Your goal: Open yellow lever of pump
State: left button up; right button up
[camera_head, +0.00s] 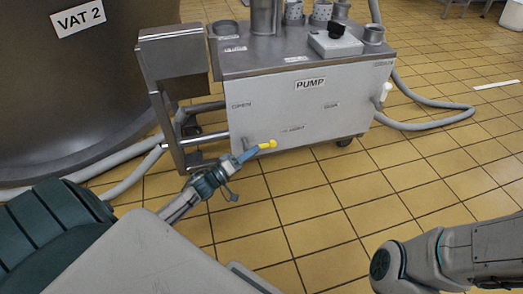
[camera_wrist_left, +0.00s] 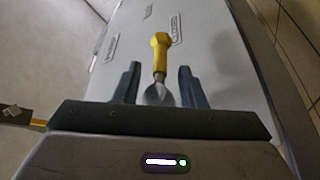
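The pump (camera_head: 305,98) is a grey metal cabinet labelled PUMP. Its yellow lever (camera_head: 268,145) sticks out low on the front face. In the left wrist view, the yellow lever (camera_wrist_left: 160,54) has a metal shank (camera_wrist_left: 158,95) pointing toward me. My left gripper (camera_head: 252,154) is at the lever. In the left wrist view, the left gripper's fingers (camera_wrist_left: 158,88) stand apart, one on each side of the shank. Gaps show on both sides, so it is open and not closed on the lever. My right gripper is not in view; only part of that arm shows.
The large VAT 2 tank (camera_head: 70,80) stands at the left. A metal stand (camera_head: 172,85) is beside the pump. Grey hoses (camera_head: 440,124) lie on the tiled floor (camera_head: 320,205) on both sides. Floor in front of the pump is clear.

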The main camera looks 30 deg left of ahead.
pick_arm(q)
jog(key=shift+b+x, duration=0.55)
jog(key=shift+x, duration=1.35)
jog(key=shift+a, duration=0.1)
grip_shut()
